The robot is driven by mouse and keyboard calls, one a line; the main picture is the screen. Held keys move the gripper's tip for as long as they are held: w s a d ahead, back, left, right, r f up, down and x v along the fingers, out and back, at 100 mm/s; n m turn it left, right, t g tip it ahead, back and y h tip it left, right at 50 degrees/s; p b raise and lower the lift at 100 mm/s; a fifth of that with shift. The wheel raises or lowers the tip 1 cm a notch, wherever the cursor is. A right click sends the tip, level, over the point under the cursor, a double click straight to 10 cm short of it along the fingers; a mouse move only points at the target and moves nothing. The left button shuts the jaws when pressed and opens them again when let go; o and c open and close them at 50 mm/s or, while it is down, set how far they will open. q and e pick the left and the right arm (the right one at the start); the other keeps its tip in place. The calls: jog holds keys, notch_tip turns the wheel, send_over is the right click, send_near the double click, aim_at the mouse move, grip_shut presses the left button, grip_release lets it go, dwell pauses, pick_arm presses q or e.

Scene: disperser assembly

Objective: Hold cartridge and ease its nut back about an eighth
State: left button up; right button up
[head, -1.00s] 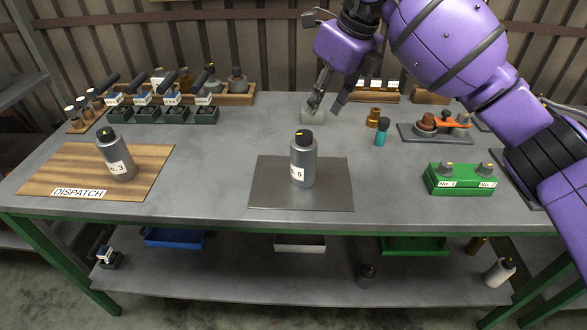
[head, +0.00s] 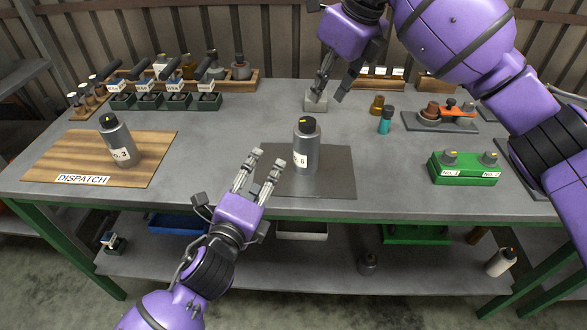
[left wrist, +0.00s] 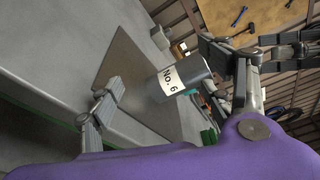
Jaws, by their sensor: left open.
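The No. 6 cartridge (head: 306,158) is a grey cylinder standing upright on a dark mat (head: 335,183) at the table's middle. Its black top nut (head: 308,125) carries a yellow mark. My right gripper (head: 330,98) is open above the back of the table, by a small pale block (head: 316,106).
A No. 3 cartridge (head: 118,145) stands on the wooden DISPATCH board (head: 60,155) at left. A green holder (head: 465,175) with two knobs sits at right. Small brown and teal bottles (head: 386,121) stand behind the mat. Racks line the back left.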

aim_at(302, 157)
pick_arm(q)
jog(key=w+d+m, duration=0.1)
jog(key=d+m, duration=0.1)
jog(key=m, duration=0.1)
jog(key=w+d+m+h, duration=0.1)
jog(key=d+m, duration=0.1)
jog(key=m, duration=0.2)
jog(key=w+d+m+h, duration=0.1)
jog(key=d+m, duration=0.1)
jog(key=m, duration=0.2)
jog(key=shift+d+f, duration=0.15)
jog(key=shift+f, duration=0.05)
jog(key=m, duration=0.3)
jog(key=w+d+m, duration=0.1)
jog(key=shift+f+h, duration=0.15)
jog(key=shift+h, duration=0.15)
jog(key=shift+m, duration=0.3)
jog(key=x, duration=0.7)
jog(key=shift+w+d, duration=0.1)
jog(key=shift+w, duration=0.15)
grip_shut()
jog(key=c, duration=0.8)
grip_release()
jog(key=c, duration=0.9)
